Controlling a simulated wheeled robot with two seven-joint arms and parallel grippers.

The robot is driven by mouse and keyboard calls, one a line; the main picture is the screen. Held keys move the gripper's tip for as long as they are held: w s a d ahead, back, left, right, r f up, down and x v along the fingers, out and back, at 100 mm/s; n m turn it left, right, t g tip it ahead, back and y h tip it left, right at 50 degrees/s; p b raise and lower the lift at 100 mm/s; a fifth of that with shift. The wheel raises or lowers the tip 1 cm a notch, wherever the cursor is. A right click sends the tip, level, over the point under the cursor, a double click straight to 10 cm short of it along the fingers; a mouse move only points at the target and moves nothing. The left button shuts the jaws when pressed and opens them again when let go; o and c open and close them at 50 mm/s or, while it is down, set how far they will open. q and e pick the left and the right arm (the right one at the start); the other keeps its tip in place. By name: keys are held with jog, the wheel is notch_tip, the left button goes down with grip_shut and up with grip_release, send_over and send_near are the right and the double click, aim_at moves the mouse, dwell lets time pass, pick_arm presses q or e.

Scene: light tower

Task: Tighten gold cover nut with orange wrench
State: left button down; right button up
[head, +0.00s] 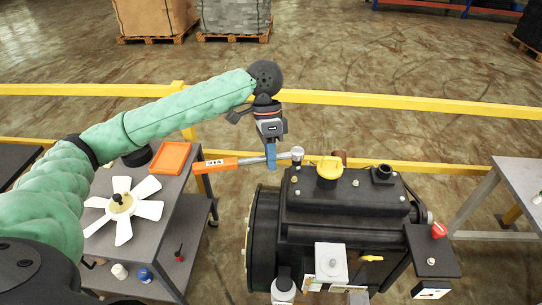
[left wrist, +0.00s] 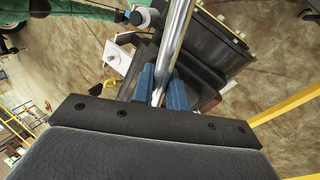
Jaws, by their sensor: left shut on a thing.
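The orange wrench (head: 222,164) is held roughly level, its orange handle pointing left and its silver head (head: 297,153) to the right. My left gripper (head: 271,158) is shut on its shaft close to the head. In the left wrist view the silver shaft (left wrist: 176,42) runs between the blue fingers (left wrist: 161,92). The wrench head is over or beside the upper left corner of the black engine (head: 345,205). A small gold-coloured piece (head: 294,179), perhaps the gold cover nut, shows just below the head. I cannot tell whether they touch. My right gripper is not in view.
A yellow cap (head: 329,168) stands on the engine top, right of the wrench head. A grey cart (head: 176,207) at left carries an orange tray (head: 171,158) and a white fan (head: 122,207). A yellow rail (head: 400,99) runs behind. A grey table (head: 522,176) stands right.

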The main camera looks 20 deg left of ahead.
pick_arm(q)
jog(key=shift+a+f, duration=0.15)
jog(key=shift+f, duration=0.4)
notch_tip(320, 180, down, 4)
jog(key=shift+r, duration=0.2)
dwell(0.5)
jog(key=shift+f, duration=0.85)
dwell(1.4)
jog(key=shift+w+f+m, duration=0.1)
jog(key=shift+w+m, duration=0.2)
jog(key=shift+m, duration=0.3)
